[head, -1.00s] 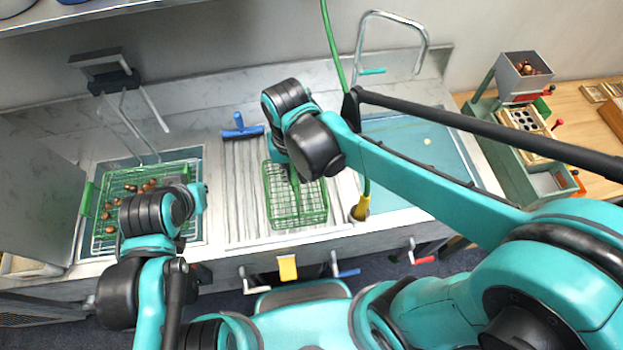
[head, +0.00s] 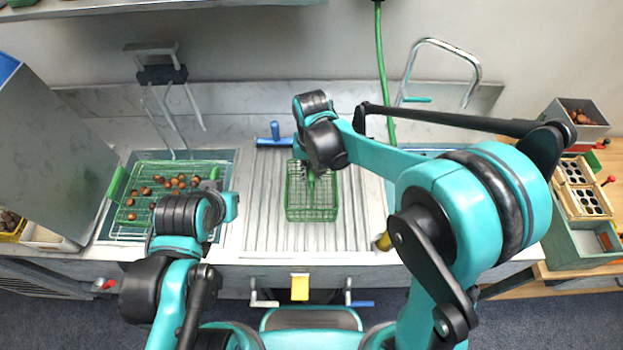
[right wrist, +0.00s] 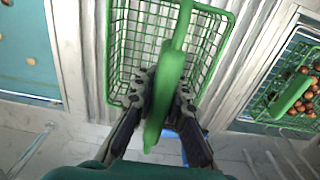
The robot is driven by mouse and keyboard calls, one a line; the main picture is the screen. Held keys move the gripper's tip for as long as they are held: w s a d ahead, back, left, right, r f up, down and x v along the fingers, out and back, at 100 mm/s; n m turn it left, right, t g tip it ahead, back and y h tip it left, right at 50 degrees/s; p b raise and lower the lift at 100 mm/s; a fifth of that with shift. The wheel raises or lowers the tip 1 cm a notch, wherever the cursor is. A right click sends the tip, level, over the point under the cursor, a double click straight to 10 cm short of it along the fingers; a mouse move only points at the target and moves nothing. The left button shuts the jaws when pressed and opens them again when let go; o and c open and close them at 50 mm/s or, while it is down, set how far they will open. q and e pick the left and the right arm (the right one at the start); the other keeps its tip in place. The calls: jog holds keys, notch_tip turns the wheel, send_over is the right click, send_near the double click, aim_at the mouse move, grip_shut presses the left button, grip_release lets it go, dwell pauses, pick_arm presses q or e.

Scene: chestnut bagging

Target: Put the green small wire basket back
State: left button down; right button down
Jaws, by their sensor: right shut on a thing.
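The small green wire basket (head: 312,212) is over the ribbed drainboard (head: 262,225) in the middle of the sink unit. It looks roughly upright and empty; I cannot tell whether it touches the board. My right gripper (head: 312,172) is above it. In the right wrist view, the fingers (right wrist: 165,95) are shut on the basket's green handle (right wrist: 172,75). A larger green wire basket (head: 135,212) with several chestnuts is in the left basin. My left gripper (head: 226,207) is at its right side; its fingertips are hidden.
A blue-handled tool (head: 270,136) lies behind the small basket. A tap (head: 470,90) and green hose (head: 384,90) stand at the right basin. The drainboard beside the small basket is clear.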

notch_tip(320, 180, down, 2)
jog(key=shift+w+f, duration=0.1)
jog(key=shift+f+b, duration=0.15)
jog(key=shift+b, duration=0.2)
jog(key=c, duration=1.6)
grip_release()
jog(key=shift+o, duration=0.2)
